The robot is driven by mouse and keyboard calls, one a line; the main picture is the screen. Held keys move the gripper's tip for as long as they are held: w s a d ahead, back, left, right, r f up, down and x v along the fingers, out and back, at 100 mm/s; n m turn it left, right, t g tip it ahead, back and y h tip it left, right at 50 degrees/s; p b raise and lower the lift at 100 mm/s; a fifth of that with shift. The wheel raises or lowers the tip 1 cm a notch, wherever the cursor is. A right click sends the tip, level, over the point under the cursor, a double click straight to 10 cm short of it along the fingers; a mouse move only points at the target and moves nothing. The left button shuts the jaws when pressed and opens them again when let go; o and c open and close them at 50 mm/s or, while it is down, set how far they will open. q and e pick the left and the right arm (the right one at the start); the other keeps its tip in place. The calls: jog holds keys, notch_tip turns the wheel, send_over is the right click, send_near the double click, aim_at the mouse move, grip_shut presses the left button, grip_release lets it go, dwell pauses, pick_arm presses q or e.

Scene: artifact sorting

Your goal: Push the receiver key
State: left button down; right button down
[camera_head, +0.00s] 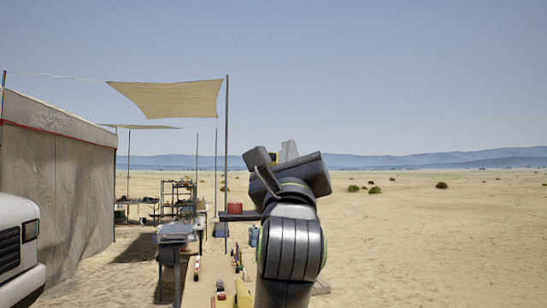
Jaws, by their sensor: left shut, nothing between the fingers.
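My left gripper (272,163) is raised at the middle of the view, at the top of my dark arm, above and in front of the work table (208,267). It is shut and empty, and my own wrist partly covers it. I cannot make out a receiver or its key. Several small red, yellow and dark items lie on the table beside my arm, too small to identify, and my arm hides part of the table. My right gripper is not in view.
A grey tent (65,190) and a white vehicle (18,250) stand at the left. A shelf rack (180,197) is farther back, under a tan shade cloth (168,98) with a thin pole (226,130). Open sand lies to the right.

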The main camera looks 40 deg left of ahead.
aim_at(274, 161)
pick_arm(q)
jog(key=w+a, duration=0.4)
jog(key=a, duration=0.1)
jog(key=shift+w+a+f, duration=0.35)
jog(key=shift+w+a, duration=0.05)
jog(key=shift+a, duration=0.1)
dwell(1.8)
jog(key=shift+w+a, duration=0.25)
jog(key=shift+w+a+f+p, duration=0.1)
jog(key=shift+w+a+p, duration=0.25)
jog(key=shift+w+a, duration=0.1)
dwell(1.0)
jog(key=shift+s+d, duration=0.1)
dwell(0.4)
jog(key=shift+s+d, duration=0.6)
jog(key=shift+d, duration=0.1)
